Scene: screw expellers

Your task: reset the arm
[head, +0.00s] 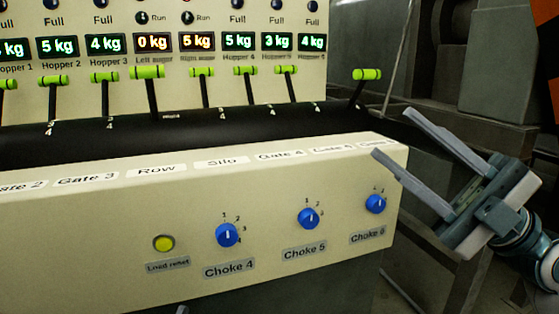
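My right gripper (408,132) is at the right of the head view, just beyond the right end of the control panel. Its two long grey fingers are spread apart, with nothing between them, and they point up and to the left. The lower finger's tip is close to the panel's right corner; I cannot tell whether it touches. My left gripper is not in view.
The cream control panel (120,240) has blue choke knobs (227,235) and a yellow load reset button (164,243). Behind it stand several green-topped levers (366,75) and a display board (190,15). Dark machinery (470,60) fills the right background.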

